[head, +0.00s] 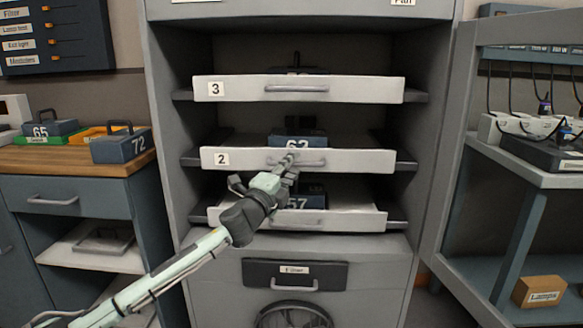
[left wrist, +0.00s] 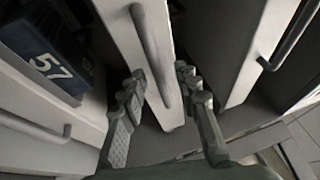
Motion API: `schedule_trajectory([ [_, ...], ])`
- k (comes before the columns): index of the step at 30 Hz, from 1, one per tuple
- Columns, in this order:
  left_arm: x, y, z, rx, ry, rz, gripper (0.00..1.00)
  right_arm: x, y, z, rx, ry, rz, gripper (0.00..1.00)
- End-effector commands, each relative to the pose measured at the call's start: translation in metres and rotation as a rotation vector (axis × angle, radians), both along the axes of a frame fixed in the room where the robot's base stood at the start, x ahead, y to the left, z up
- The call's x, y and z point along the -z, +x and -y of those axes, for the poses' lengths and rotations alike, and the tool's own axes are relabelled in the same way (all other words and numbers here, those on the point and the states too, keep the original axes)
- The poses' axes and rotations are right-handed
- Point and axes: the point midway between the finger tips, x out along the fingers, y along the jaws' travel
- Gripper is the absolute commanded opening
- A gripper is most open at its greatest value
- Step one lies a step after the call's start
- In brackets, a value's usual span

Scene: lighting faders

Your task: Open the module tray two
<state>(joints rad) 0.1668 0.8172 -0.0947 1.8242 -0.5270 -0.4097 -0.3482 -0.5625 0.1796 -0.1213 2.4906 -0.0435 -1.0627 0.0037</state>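Module tray two (head: 350,161) is a white-fronted tray labelled 2, in the middle of the grey cabinet. Its bar handle (head: 318,163) is partly covered by my left gripper (head: 287,164), which is in front of it. In the left wrist view the tray front (left wrist: 128,40) and its handle (left wrist: 152,50) run between the two spread fingers (left wrist: 160,84). The gripper looks open, with a finger on either side of the handle; contact is unclear. A dark blue module (head: 290,139) sits in tray two, its number partly hidden. My right gripper is in neither view.
Tray three (head: 360,88) is above, and a lower tray (head: 355,220) with module 57 (head: 316,201) is below. A drawer (head: 335,274) is under them. A wooden-topped counter (head: 60,160) stands left, and a grey shelf unit (head: 520,170) stands right.

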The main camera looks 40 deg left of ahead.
Motion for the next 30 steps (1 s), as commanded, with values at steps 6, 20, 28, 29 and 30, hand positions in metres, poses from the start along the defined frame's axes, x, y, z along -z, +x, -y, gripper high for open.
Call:
schedule_trajectory([
  [6, 0.0005, 0.0006, 0.0004, 0.001, -0.001, -0.001, 0.31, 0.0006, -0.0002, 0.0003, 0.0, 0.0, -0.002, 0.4],
  [20, 0.0006, 0.0004, 0.0004, 0.001, -0.001, -0.001, 0.0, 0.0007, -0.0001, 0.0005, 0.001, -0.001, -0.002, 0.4],
  [28, 0.0006, 0.0005, 0.0007, 0.001, -0.001, -0.001, 0.0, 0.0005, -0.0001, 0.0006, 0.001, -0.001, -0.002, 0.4],
  [29, 0.0006, 0.0008, 0.0009, 0.001, -0.001, -0.001, 0.0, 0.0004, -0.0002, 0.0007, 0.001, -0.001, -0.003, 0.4],
  [30, 0.0006, 0.0012, 0.0016, 0.001, -0.002, -0.001, 0.0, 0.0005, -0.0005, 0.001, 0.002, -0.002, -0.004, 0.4],
])
